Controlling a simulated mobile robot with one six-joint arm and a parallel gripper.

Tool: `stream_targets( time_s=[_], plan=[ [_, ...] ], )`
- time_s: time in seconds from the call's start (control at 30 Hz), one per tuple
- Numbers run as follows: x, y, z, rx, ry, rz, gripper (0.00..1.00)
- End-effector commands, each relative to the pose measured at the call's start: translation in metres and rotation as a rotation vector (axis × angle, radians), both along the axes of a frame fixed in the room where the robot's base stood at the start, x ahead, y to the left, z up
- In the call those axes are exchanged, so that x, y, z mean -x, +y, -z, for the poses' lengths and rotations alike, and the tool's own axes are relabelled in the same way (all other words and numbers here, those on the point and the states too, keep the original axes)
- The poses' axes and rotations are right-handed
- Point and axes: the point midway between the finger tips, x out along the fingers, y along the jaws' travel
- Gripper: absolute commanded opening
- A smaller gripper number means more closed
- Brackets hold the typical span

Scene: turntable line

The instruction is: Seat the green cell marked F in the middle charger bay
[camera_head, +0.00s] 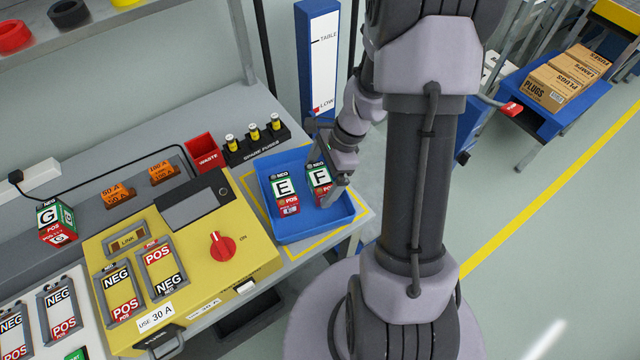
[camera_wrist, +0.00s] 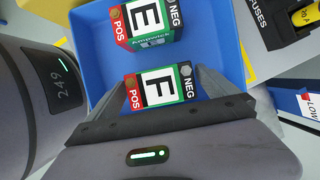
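The green cell marked F (camera_head: 319,179) stands in the blue tray, beside the cell marked E (camera_head: 285,187). Cell F also shows in the wrist view (camera_wrist: 160,87), with its red POS end left and its NEG end right. My gripper (camera_head: 328,168) is at cell F, and its fingers (camera_wrist: 162,88) straddle the POS and NEG ends; they look open. Contact with the cell is not clear. The charger is a white panel at the lower left; one bay (camera_head: 59,312) shows NEG at the top and POS at the bottom. Its other bays are partly cut off.
The blue tray (camera_head: 302,228) has low walls around both cells. A yellow tester (camera_head: 190,262) with two bays and a red knob stands between tray and charger. Cell G (camera_head: 55,222) stands behind it. A waste bin (camera_head: 203,152) and spare fuses (camera_head: 253,142) sit behind the tray.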

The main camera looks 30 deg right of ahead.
Motion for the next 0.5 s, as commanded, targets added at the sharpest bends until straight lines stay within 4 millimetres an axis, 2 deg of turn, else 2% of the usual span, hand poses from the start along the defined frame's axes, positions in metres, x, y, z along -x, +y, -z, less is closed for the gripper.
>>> stream_targets(
  time_s=[0.03, 0.07, 0.4, 0.43, 0.5],
  plan=[
    [0.0000, -0.0001, -0.0004, 0.000, 0.000, 0.000, 0.86],
    [0.0000, -0.0001, -0.0005, 0.000, 0.000, 0.000, 0.80],
    [0.0000, -0.0002, -0.0006, 0.000, 0.000, 0.000, 0.14],
    [0.0000, -0.0002, -0.0006, 0.000, 0.000, 0.000, 0.09],
    [-0.0002, -0.0003, -0.0008, 0.000, -0.001, 0.000, 0.09]
  ],
)
